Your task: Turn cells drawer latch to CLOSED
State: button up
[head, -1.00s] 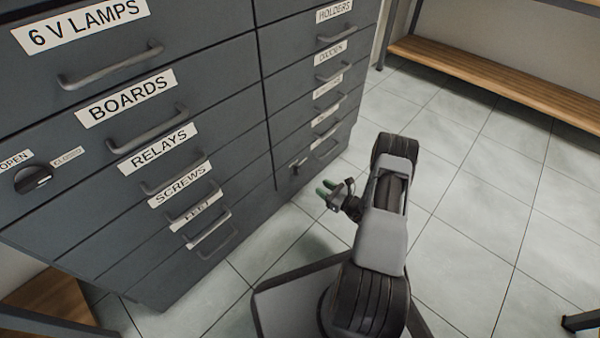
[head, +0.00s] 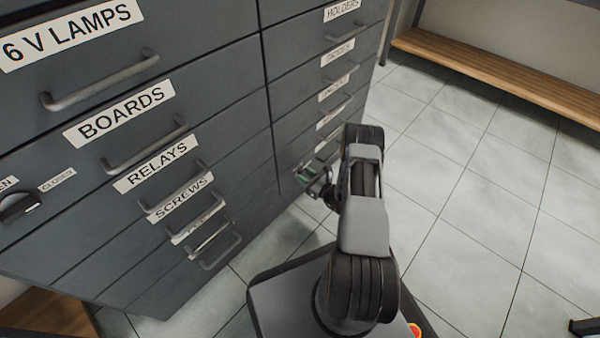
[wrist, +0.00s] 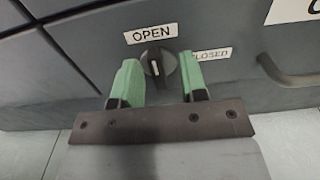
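A dark round latch knob (wrist: 159,68) is on a grey drawer front in the wrist view, between an OPEN label (wrist: 151,34) at upper left and a CLOSED label (wrist: 211,54) at right. Its white mark points up towards OPEN. My gripper (head: 308,175) is open at the low right drawer column in the head view. In the wrist view its two green fingers stand either side of the knob, with gaps showing; I cannot tell how deep they reach. The gripper hides this knob in the head view. No cells label is readable.
A second latch knob (head: 20,207) sits at the far left of the cabinet. Drawer handles (head: 143,151) stick out along both columns, and one handle (wrist: 290,72) is right of the knob. A wooden shelf (head: 490,75) stands at upper right. The tiled floor (head: 470,210) at right is clear.

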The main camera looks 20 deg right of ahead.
jog(key=shift+w+a, duration=0.2)
jog(key=shift+w, duration=0.05)
jog(key=shift+a, duration=0.1)
jog(key=shift+c, duration=0.2)
grip_shut()
